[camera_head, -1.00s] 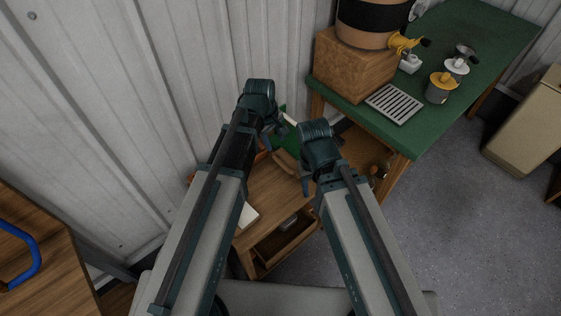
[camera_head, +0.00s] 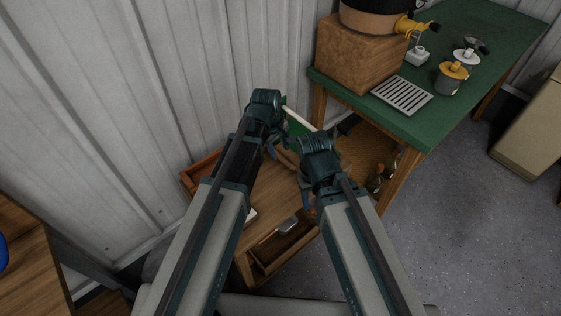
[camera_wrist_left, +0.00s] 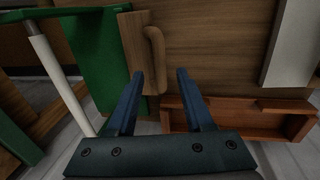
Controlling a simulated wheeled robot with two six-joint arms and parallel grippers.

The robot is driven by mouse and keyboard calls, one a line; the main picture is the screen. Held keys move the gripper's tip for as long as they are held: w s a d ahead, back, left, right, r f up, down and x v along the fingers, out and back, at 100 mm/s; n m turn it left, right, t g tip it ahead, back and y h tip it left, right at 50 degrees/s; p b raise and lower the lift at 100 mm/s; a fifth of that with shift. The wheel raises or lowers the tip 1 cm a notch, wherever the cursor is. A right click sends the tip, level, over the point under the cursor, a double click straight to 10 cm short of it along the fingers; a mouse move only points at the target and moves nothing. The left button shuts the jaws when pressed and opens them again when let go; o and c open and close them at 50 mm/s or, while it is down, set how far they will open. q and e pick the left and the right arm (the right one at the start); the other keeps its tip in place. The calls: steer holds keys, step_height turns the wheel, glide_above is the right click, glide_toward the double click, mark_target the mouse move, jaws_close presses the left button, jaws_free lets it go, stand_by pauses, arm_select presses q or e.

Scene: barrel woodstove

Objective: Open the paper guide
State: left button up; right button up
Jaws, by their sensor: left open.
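A green frame (camera_wrist_left: 96,50) with a white rod (camera_wrist_left: 58,75) shows at the left of the left wrist view. Beside it, a wooden block with a curved handle (camera_wrist_left: 156,48) lies on the wooden desk top. I cannot tell for sure which part is the paper guide. My left gripper (camera_wrist_left: 160,74) is open, its two fingers on either side of the handle's lower end in the picture; I see no grip. In the head view the left gripper (camera_head: 278,140) is over the desk by the green part (camera_head: 293,123). My right gripper (camera_head: 306,188) is over the desk, its fingers mostly hidden.
A reddish wooden tray (camera_wrist_left: 240,105) and a white sheet or block (camera_wrist_left: 294,45) are on the desk side. A desk drawer (camera_head: 290,245) stands open. A green table (camera_head: 480,60) with pots is at right, and a corrugated wall (camera_head: 120,110) is close at left.

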mark_target(281, 157)
arm_select(q)
steer(key=f, duration=0.1)
steer(key=f+b, duration=0.2)
steer(key=shift+w+d+f, duration=0.2)
steer(key=shift+w, duration=0.05)
arm_select(e)
step_height(281, 157, down, 3)
steer(key=shift+f, duration=0.2)
arm_select(q)
steer(key=shift+r, duration=0.1)
jaws_close()
stand_by(0.8)
